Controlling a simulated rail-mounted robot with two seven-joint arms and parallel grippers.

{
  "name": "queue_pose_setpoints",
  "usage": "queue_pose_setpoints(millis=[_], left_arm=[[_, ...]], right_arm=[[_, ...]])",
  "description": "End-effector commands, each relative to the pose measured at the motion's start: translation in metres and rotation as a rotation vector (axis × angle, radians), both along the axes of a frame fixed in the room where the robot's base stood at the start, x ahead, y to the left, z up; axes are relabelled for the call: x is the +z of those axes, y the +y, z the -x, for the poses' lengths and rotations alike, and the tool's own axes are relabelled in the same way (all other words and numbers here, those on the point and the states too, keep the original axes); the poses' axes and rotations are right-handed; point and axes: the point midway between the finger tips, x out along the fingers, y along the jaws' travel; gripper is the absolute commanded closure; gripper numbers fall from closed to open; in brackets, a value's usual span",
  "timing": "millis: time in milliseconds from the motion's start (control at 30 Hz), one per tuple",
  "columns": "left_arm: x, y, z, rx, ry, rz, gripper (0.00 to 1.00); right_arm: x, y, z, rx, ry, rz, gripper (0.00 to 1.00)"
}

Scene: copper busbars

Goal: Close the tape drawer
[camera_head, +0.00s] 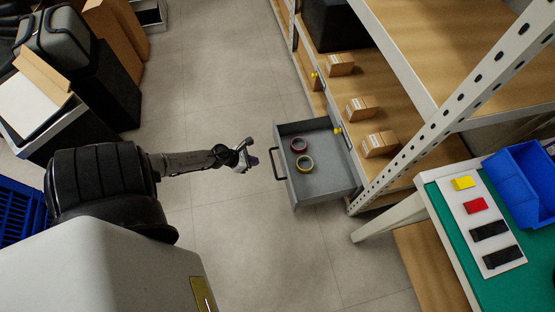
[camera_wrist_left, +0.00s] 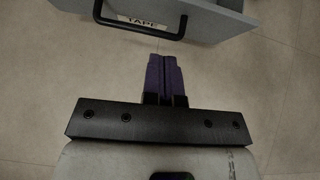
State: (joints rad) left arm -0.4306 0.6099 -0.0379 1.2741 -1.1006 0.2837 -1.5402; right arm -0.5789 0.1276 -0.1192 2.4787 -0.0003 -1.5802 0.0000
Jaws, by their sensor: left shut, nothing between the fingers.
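In the left wrist view the handle (camera_wrist_left: 130,32) and a label reading TAPE (camera_wrist_left: 143,22) show at the top. My left gripper (camera_head: 250,150) is shut and empty, a short gap in front of the handle; its purple fingers (camera_wrist_left: 164,62) point at the drawer front without visible contact. My right gripper is not in view.
Small cardboard boxes (camera_head: 362,108) sit on the shelf behind the drawer. A white shelf post (camera_head: 460,95) and a green-topped table (camera_head: 447,225) with a blue bin (camera_head: 525,180) stand to the right. The floor (camera_head: 220,80) around the left gripper is clear.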

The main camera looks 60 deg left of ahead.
Motion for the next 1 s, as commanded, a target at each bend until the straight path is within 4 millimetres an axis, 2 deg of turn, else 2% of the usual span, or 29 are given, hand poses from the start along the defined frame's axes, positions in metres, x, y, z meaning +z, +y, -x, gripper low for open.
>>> queue_pose_setpoints(millis=[33, 167, 700, 767, 1000], left_arm=[[-0.008, 0.003, 0.002, -0.024, 0.009, -0.014, 1.0], [-0.019, 0.004, -0.001, -0.054, 0.019, -0.03, 1.0], [-0.084, -0.012, -0.069, -0.054, 0.017, -0.029, 1.0], [-0.078, -0.013, -0.078, -0.054, 0.017, -0.029, 1.0], [-0.078, -0.019, -0.099, -0.053, 0.018, -0.028, 1.0]], right_arm=[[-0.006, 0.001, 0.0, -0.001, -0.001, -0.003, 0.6], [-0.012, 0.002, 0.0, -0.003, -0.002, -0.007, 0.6], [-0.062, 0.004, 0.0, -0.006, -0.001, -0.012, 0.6], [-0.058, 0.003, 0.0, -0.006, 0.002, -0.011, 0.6], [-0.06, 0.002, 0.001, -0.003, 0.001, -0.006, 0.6]])
